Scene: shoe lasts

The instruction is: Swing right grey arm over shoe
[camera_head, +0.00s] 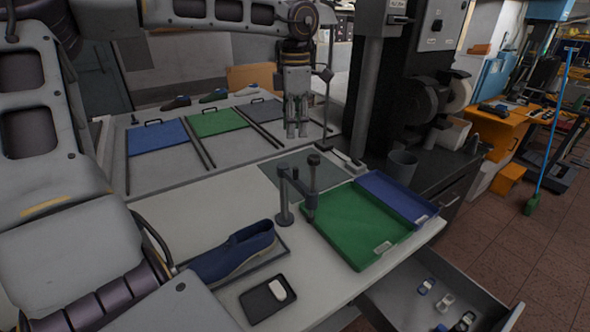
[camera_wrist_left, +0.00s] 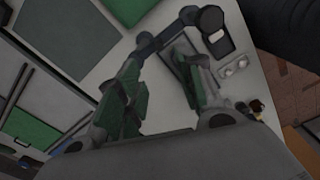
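A blue shoe (camera_head: 238,252) lies on a dark base on the pale table in the head view, partly hidden by my own arm. Just right of it stands a grey post with a grey swing arm (camera_head: 297,187) and an upright, dark-knobbed piece at its end. The swing arm is beside the shoe, not over it. My left gripper (camera_head: 297,133) points down behind the post, above the back of the table, apart from the shoe. The left wrist view shows its two fingers (camera_wrist_left: 168,95) apart, with a dark-knobbed grey part (camera_wrist_left: 210,25) beyond them. My right gripper is not in view.
A green tray (camera_head: 352,228) and a blue tray (camera_head: 398,196) are right of the post. A small black tray (camera_head: 262,302) holds a white piece. A thin stand (camera_head: 328,100) rises close right of the gripper. An open drawer (camera_head: 425,290) juts out at front right.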

